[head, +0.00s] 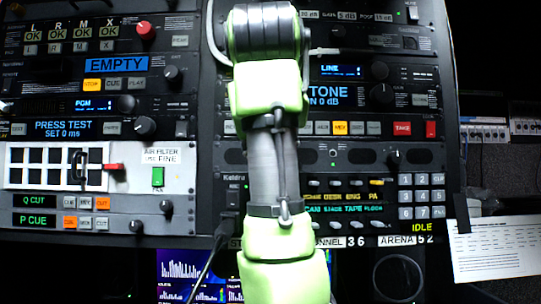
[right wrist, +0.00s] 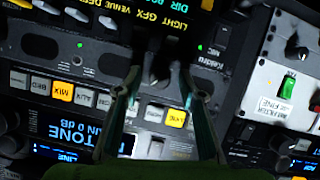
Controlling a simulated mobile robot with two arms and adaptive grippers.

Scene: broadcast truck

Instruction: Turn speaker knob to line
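A blue display reading LINE (head: 342,71) is on the right rack, with a dark round knob (head: 380,70) to its right. Below it is a display reading TONE (head: 328,93), with another dark knob (head: 382,93) beside it. No label I can read tells which knob is the speaker knob. In the right wrist view, which is turned upside down, the LINE display (right wrist: 54,154) and TONE display (right wrist: 76,130) are at lower left. My right gripper (right wrist: 162,72) is open, its fingers apart and empty in front of the rack panel. My left gripper is out of view.
My green-sleeved arm covers the middle of the head view and hides part of the rack. A left rack with an EMPTY display (head: 116,65) stands beside it. A keypad (head: 421,196) and a paper sheet (head: 498,247) are at right.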

